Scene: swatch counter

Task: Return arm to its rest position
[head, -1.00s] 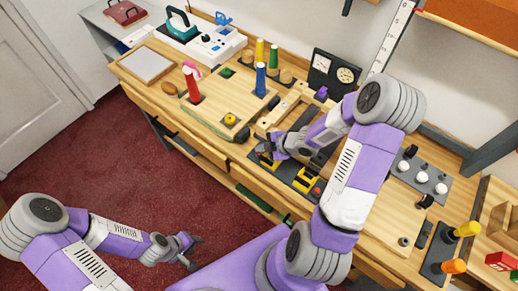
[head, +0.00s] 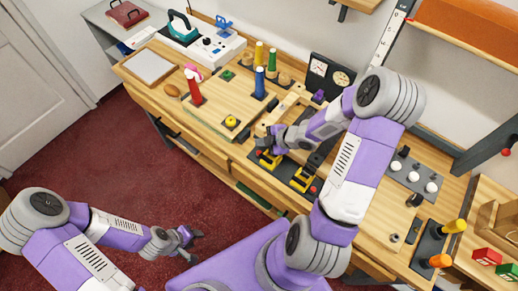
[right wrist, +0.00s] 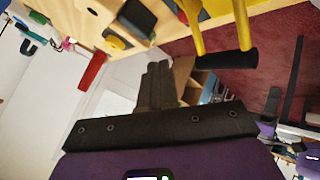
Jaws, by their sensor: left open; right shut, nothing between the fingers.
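My right arm reaches over the counter from the right in the head view. Its gripper (head: 270,141) is above the counter's middle, just behind two yellow-and-black handled pieces (head: 302,179). In the right wrist view its dark fingers (right wrist: 158,84) are together, with nothing between them. A yellow bracket with a black grip (right wrist: 228,58) shows beside the fingers, apart from them. My left gripper (head: 190,241) is open and empty, low at the left over the red floor, away from the counter.
The wooden counter (head: 222,148) holds red (head: 194,92) and blue (head: 260,84) handles, a two-dial gauge box (head: 330,73) and a panel of white knobs (head: 413,174). Yellow and orange handles (head: 441,260) stand at right. Open carpet (head: 110,150) lies at left.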

